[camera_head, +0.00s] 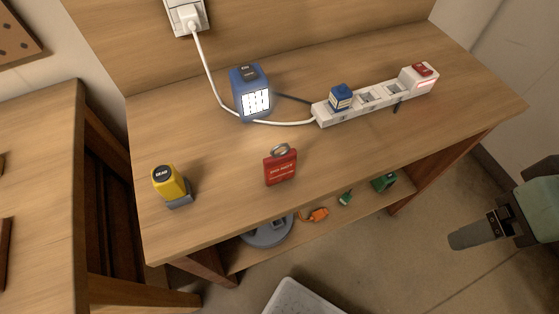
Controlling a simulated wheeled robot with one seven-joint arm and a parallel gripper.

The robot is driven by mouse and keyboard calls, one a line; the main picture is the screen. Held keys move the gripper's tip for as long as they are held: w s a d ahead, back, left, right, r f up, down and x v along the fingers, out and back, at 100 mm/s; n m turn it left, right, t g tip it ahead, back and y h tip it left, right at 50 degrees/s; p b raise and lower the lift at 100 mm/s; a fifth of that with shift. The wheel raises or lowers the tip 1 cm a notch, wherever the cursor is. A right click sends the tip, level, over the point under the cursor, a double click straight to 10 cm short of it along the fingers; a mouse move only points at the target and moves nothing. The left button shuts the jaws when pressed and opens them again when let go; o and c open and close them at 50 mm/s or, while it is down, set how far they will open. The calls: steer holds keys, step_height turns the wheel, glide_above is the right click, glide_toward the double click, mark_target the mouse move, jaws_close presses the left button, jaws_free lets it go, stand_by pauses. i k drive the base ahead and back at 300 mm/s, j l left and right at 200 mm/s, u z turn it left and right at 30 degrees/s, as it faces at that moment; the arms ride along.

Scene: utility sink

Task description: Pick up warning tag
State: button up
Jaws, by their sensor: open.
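The warning tag (281,168) is a small red tag with pale lettering and a grey ring at its top. It stands on the wooden bench top, near the middle of the front edge, and nothing touches it. My gripper (466,238) is at the far right, out past the bench's front edge and over the floor. It is well to the right of the tag and apart from everything. It holds nothing that I can see. The gap between its fingers is hard to make out from this side.
A white power strip (346,112) with a blue plug (340,97) lies behind, right of the tag. A blue lamp (251,92) and its cord stand behind it. A yellow device (170,184) stands left. A lower shelf (294,240) holds small items. Bench around the tag is clear.

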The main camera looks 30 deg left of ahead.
mark_target(278, 168)
steer(key=k+j+z, duration=0.4)
steer(key=k, duration=0.45)
steer(key=j, duration=0.1)
